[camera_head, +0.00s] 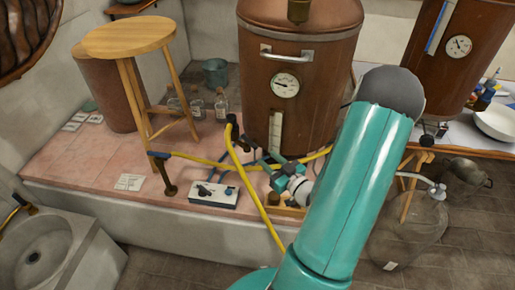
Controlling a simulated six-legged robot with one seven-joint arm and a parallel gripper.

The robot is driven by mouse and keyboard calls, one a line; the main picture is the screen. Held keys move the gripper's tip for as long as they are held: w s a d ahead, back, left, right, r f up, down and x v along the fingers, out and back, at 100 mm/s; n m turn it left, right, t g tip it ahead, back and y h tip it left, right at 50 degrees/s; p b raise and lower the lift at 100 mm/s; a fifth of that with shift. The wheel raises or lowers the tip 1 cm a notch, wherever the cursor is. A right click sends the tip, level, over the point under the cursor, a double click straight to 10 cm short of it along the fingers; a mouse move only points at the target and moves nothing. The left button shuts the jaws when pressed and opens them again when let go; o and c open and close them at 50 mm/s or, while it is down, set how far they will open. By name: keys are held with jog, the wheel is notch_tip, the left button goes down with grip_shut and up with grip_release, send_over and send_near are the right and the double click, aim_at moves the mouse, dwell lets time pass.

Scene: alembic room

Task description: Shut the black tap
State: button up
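My gripper (268,174) is at the end of my teal arm, in front of the large brown vessel (300,85). Its two small fingers look spread, with no object visible between them. A yellow hose (247,183) passes just left of the fingers; I cannot tell if they touch it. A small black fitting (231,128) is at the hose's upper end, up and left of my gripper, and may be the black tap. Another small dark fitting (428,140) is under the right vessel. Whether either is open or shut cannot be told. My arm hides the lower right of the large vessel.
A white control box (214,194) lies on the pink platform (100,160), left of my gripper. A wooden stool (131,38) and glass bottles (196,104) stand behind it. A large glass jar (408,230) stands right of my arm. A stone basin (45,250) is at lower left.

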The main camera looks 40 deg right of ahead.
aim_at(257, 146)
jog(key=w, duration=0.7)
jog(key=shift+w+d, duration=0.3)
grip_shut()
